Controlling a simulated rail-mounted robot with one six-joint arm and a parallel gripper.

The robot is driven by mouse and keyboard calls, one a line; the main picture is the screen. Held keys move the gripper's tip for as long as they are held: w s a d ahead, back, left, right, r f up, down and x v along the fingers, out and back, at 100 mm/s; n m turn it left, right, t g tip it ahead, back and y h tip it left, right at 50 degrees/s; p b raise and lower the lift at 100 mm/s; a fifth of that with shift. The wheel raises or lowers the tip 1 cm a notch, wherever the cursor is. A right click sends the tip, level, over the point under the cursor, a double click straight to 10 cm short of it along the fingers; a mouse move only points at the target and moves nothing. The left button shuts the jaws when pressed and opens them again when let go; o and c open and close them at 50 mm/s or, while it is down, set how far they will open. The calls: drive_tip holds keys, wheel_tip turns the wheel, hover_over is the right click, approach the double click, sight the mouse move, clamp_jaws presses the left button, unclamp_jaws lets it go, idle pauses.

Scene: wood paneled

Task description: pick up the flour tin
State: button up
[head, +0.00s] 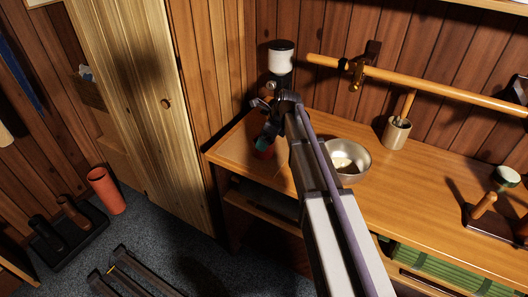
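No label shows that marks a flour tin, so I cannot tell which thing it is. A small reddish thing (264,153) shows at the counter's left part, just below the end of my arm, mostly hidden. My gripper (266,142) points down there, over or close to the reddish thing. My own arm and wrist hide its fingers, so I cannot see whether they are open, shut or touching anything.
A utensil crock (396,133) stands near the wall, under a wooden rail (430,86). A dark block with a wooden handle (492,222) lies at the right. The counter (420,200) between is clear.

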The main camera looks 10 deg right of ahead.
drive_tip(key=b+x, duration=0.2)
drive_tip(key=x, duration=0.2)
drive_tip(key=shift+f, duration=0.1)
drive_tip(key=shift+r, duration=0.25)
drive_tip(key=shift+c, duration=0.3)
drive_tip(key=c, duration=0.7)
wheel_tip(320, 180, up, 10)
drive_tip(key=p, duration=1)
drive_tip(key=shift+r, duration=0.2)
drive_tip(key=shift+c, duration=0.2)
drive_tip(key=shift+f, duration=0.2)
drive_tip(key=o, duration=0.4)
drive_tip(key=c, duration=0.4)
